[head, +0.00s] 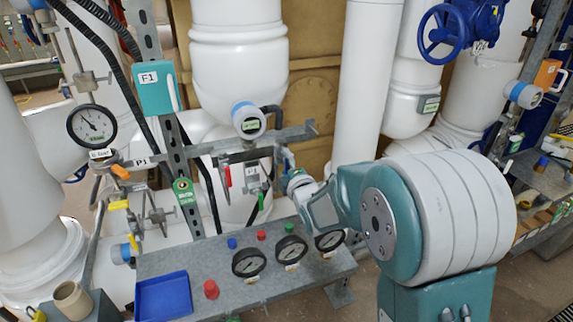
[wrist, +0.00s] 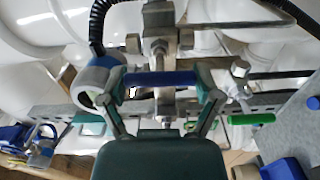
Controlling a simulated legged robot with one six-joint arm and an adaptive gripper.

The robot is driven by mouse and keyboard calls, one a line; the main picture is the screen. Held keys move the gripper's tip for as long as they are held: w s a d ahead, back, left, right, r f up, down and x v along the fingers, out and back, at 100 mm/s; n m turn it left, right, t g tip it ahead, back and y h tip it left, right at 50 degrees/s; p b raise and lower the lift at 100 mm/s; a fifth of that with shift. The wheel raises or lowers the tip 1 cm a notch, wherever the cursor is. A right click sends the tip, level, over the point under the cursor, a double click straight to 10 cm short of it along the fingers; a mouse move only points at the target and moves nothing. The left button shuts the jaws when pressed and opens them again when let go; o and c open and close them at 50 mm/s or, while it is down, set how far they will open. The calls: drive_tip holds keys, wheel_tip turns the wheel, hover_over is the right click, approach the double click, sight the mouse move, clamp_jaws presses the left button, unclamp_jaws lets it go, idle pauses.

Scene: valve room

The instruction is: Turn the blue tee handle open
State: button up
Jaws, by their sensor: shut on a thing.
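The blue tee handle (wrist: 160,78) lies across the wrist view as a short bar on a metal valve stem. My gripper (wrist: 164,85) has one finger at each end of this bar and is shut on it. In the head view my gripper (head: 288,172) reaches left to the pipework on the rail, beside the white transmitter. There the handle is mostly hidden by my gripper and small in the picture, so its angle is hard to tell.
A bench (head: 220,262) with gauges, coloured knobs and a blue tray (head: 163,296) stands below my gripper. A green lever (wrist: 252,119) hangs to the right in the wrist view. A blue handwheel (head: 445,32) is at upper right. Large white pipes stand behind.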

drive_tip(key=shift+s+a+f+n, duration=0.1)
drive_tip(key=shift+f+n, duration=0.2)
drive_tip(key=o, duration=0.9)
drive_tip(key=shift+a, duration=0.1)
drive_tip(key=shift+r, duration=0.1)
drive_tip(key=shift+s, duration=0.3)
drive_tip(key=v, duration=1.1)
drive_tip(key=shift+s, duration=0.15)
